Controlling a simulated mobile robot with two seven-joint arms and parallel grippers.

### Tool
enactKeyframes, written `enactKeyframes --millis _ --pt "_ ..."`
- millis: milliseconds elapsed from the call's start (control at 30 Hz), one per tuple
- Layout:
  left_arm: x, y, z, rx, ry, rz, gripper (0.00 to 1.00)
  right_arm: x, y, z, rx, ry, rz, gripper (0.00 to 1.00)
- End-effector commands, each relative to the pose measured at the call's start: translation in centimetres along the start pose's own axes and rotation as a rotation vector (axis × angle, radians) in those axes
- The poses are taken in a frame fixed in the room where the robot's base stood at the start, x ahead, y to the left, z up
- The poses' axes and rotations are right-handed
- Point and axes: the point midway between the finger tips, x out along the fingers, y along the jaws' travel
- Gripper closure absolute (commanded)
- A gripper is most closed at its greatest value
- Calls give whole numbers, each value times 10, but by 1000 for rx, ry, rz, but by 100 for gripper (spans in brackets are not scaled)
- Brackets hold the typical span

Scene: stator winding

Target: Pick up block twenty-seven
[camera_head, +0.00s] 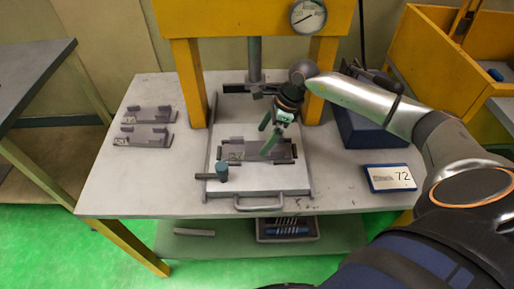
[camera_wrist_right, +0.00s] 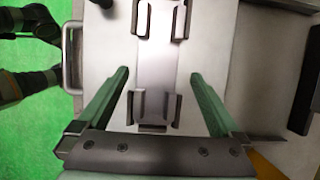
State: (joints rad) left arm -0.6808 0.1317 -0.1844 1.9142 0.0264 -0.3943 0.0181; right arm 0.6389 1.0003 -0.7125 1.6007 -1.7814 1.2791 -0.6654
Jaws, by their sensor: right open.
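A grey metal block (camera_head: 285,153) with raised brackets lies on the pale tray plate under the press; its small label is too small to read, so I cannot tell its number. It also shows in the right wrist view (camera_wrist_right: 157,65), lengthwise between the fingers. My right gripper (camera_head: 263,142) is open, its green fingers just above the block. In the right wrist view the gripper (camera_wrist_right: 160,75) has one finger on each side of the block, with nothing held. Two similar blocks (camera_head: 150,115) (camera_head: 143,137) lie at the table's left, labels unreadable. My left gripper is not in view.
Yellow press posts (camera_head: 190,85) rise behind. A sign reading 72 (camera_head: 389,178) lies at the right. The table's front left (camera_head: 130,190) is clear.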

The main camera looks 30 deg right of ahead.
Motion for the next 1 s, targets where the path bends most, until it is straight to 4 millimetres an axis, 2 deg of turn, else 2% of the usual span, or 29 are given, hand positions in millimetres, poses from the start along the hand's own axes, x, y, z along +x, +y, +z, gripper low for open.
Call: enactKeyframes --millis 233,533,1000 --pt "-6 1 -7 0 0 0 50 35 4 0 2 -2 3 0" --pt "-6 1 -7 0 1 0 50 41 4 -1 0 0 1 0" --pt "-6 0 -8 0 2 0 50 40 4 0 0 -1 1 52"
